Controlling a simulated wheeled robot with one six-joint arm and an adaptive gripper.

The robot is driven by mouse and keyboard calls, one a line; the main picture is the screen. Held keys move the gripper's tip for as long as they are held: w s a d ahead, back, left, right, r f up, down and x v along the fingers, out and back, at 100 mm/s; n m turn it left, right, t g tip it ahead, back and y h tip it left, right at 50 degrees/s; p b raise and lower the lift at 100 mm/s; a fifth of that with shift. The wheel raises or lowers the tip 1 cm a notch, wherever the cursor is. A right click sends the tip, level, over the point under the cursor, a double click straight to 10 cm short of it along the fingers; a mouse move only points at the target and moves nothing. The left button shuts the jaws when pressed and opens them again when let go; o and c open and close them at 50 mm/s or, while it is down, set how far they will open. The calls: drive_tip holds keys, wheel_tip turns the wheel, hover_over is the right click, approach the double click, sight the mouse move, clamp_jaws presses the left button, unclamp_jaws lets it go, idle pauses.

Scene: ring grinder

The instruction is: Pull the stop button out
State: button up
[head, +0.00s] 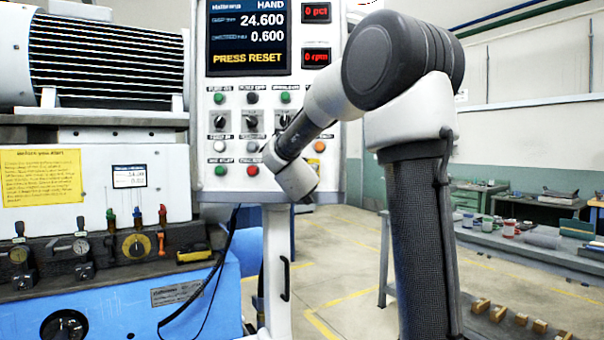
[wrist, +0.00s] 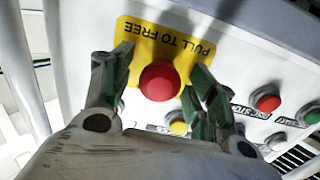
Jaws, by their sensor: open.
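The red stop button (wrist: 159,81) sits on a yellow plate (wrist: 185,45) lettered "PULL TO FREE", upside down in the wrist view. My gripper (wrist: 161,68) is open, with one dark finger on each side of the button. The fingertips reach past the button's sides towards the panel; I cannot tell whether either finger touches it. In the head view, my arm covers the lower right of the control panel (head: 205,120), and the stop button and my fingers are hidden there.
Other buttons stand close by: a yellow one (wrist: 178,126) beside the right finger, a smaller red one (wrist: 267,103) and a green one (wrist: 309,114). The panel's display (head: 248,38) reads "PRESS RESET". A blue-based grinder (head: 185,275) stands left; a workbench (head: 540,255) stands right.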

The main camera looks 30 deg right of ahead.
drive_tip(key=v, duration=1.2)
drive_tip(key=w+a+f+n+y, duration=0.2)
drive_tip(key=a+f+y, duration=0.3)
drive_tip(key=a+y, duration=0.15)
drive_tip(key=s+a+f+n+g+y, duration=0.3)
drive_tip(key=s+a+f+g+y, duration=0.15)
drive_tip(key=a+f, duration=0.25)
drive_tip(key=s+d+f+n+g+y, duration=0.1)
drive_tip(key=s+f+g, duration=0.4)
drive_tip(key=s, duration=0.8)
drive_tip(key=s+d+g+h, duration=0.1)
drive_tip(key=s+d, duration=0.3)
drive_tip(key=s, duration=0.3)
drive_tip(key=s+d+f+h, duration=0.1)
drive_tip(key=s+d, duration=0.3)
drive_tip(key=s, duration=0.3)
drive_tip(key=shift+s+d+f+g+h, duration=0.2)
drive_tip(key=shift+s+d+g+h, duration=0.1)
drive_tip(key=shift+d+g+h, duration=0.1)
